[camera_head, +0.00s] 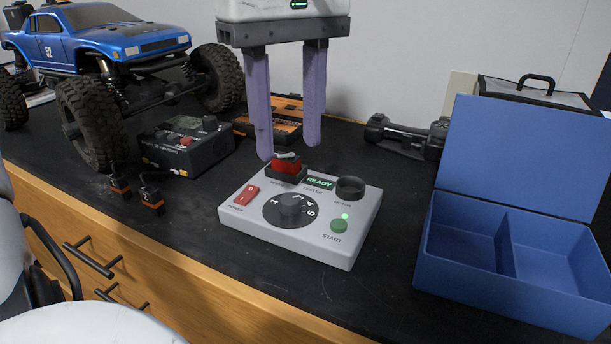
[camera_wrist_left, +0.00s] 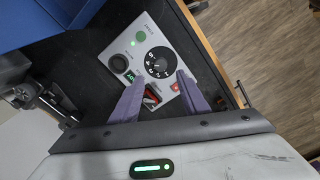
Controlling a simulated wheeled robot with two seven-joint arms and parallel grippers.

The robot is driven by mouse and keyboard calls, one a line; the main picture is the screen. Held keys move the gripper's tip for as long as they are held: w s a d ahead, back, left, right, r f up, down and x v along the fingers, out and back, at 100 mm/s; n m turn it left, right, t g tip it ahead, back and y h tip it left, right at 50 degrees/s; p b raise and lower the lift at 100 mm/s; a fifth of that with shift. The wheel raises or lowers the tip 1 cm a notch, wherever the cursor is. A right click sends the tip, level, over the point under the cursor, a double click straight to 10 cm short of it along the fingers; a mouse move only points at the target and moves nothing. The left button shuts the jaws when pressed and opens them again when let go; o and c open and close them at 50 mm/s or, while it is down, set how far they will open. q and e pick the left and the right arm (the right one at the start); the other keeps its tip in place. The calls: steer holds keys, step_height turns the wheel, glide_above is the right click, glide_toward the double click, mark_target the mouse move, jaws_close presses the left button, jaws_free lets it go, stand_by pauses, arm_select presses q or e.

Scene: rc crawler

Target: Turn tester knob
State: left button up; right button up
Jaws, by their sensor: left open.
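The grey tester box (camera_head: 262,229) sits on the black bench top, with a lit green START button (camera_head: 339,226), a red power switch (camera_head: 245,194) and a READY display (camera_head: 319,183). Its black round knob (camera_head: 291,207) has numbers around it; the knob also shows in the left wrist view (camera_wrist_left: 159,63). A red piece (camera_head: 286,165) sits in the socket at the tester's back. My left gripper (camera_head: 286,150) is open, pointing down above the back of the tester. Its purple fingers (camera_wrist_left: 155,95) stand apart, near the red piece. I cannot tell if they touch it. My right gripper is not in view.
A blue crawler truck (camera_head: 105,45) stands at the back left. A dark box (camera_head: 186,146) and two small connectors (camera_head: 152,199) lie left of the tester. An open blue case (camera_head: 512,258) stands right. The bench in front of the tester is narrow.

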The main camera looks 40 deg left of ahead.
mark_target(290, 198)
arm_select(q)
step_height(290, 198, down, 7)
steer(key=shift+s+f, duration=0.1)
steer(key=shift+f, duration=0.7)
jaws_close()
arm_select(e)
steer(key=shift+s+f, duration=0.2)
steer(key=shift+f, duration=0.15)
